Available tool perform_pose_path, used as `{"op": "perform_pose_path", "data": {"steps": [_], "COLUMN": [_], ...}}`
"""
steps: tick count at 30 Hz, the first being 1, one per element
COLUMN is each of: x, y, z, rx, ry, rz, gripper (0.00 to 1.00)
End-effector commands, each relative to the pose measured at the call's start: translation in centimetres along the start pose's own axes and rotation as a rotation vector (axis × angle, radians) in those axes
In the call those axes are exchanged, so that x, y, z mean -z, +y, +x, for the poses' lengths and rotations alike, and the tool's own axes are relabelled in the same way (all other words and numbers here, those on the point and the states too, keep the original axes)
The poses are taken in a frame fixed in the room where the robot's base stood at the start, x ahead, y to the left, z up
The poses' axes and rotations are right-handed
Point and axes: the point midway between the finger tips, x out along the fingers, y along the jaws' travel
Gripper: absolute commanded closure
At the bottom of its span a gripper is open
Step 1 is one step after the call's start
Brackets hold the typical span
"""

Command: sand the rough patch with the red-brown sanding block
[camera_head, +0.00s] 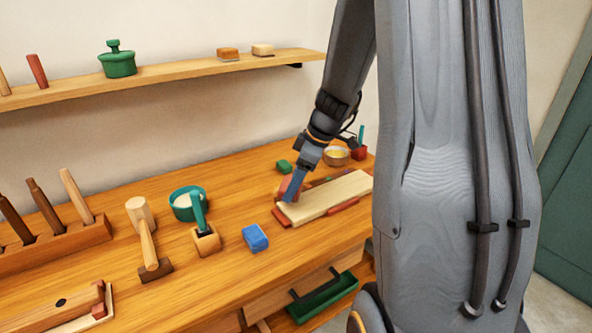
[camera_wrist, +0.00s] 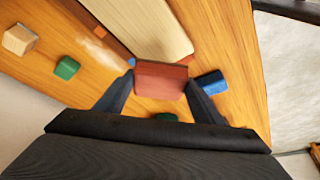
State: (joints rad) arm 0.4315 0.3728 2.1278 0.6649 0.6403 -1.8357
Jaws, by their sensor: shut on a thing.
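My gripper (camera_wrist: 158,88) is shut on the red-brown sanding block (camera_wrist: 160,80), which sits between the two fingers in the wrist view. In the head view my gripper (camera_head: 288,190) is low at the left end of a pale wooden board (camera_head: 335,196). The board (camera_wrist: 150,25) stretches away beyond the block in the wrist view. The block overlaps the board's near end there; I cannot tell whether it touches it. I cannot make out a rough patch on the board; the block and gripper hide part of that end.
A blue block (camera_head: 255,237) lies left of the board and a green block (camera_head: 283,166) behind it. Red-brown strips (camera_head: 343,206) edge the board. A shelf (camera_head: 170,77) hangs above.

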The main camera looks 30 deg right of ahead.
Motion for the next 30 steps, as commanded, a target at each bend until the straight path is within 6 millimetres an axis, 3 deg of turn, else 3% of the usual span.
{"op": "perform_pose_path", "data": {"steps": [10, 30], "x": [1.3, 1.4], "y": [-0.1, -0.1], "z": [-2.7, -2.7], "rx": [0.000, 0.001], "ry": [0.001, 0.000], "rz": [-0.005, -0.005], "gripper": [0.59, 0.59]}}
